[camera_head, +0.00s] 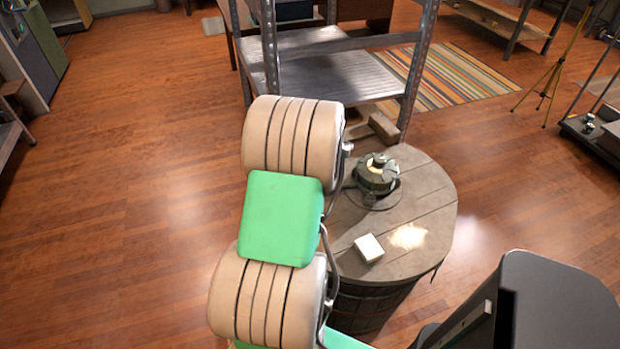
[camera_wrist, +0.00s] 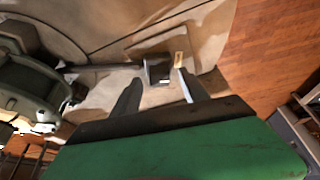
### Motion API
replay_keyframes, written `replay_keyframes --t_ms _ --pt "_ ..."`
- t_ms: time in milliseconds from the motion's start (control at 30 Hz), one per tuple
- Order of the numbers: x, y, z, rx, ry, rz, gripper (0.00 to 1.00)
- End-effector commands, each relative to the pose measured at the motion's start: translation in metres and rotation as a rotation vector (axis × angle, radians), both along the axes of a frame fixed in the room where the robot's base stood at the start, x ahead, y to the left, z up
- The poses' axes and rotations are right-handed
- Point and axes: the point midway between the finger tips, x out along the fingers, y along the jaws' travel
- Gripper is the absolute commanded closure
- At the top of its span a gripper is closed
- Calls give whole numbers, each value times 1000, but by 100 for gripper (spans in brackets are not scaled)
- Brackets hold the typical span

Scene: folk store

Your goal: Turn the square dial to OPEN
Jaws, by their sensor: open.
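In the wrist view, a small dark square block (camera_wrist: 158,69) lies between the two fingers of my gripper (camera_wrist: 160,78); it may be the square dial. A small tan piece (camera_wrist: 180,60) is beside it, near the right fingertip. The fingers are apart, with gaps at the block, so they do not appear to grip it. No OPEN mark is readable. In the head view, a pale square block (camera_head: 369,248) lies on the barrel top (camera_head: 430,190). I cannot tell whether it is the same block. My gripper is hidden there behind my arm.
A round greenish metal device (camera_head: 377,175) stands on the barrel top behind the pale block; it also shows at left in the wrist view (camera_wrist: 30,85). A metal shelf (camera_head: 340,80) stands behind the barrel. The wooden floor at left is clear.

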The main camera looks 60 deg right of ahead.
Motion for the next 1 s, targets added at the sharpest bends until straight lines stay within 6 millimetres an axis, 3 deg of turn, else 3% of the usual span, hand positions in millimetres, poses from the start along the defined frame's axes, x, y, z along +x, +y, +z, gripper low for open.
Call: replay_keyframes --t_ms 433,867,1000 --pt "-18 20 67 -2 -1 -1 48" --pt "-19 22 72 -1 -1 -1 48" --pt "-24 31 68 61 -6 -87 48"
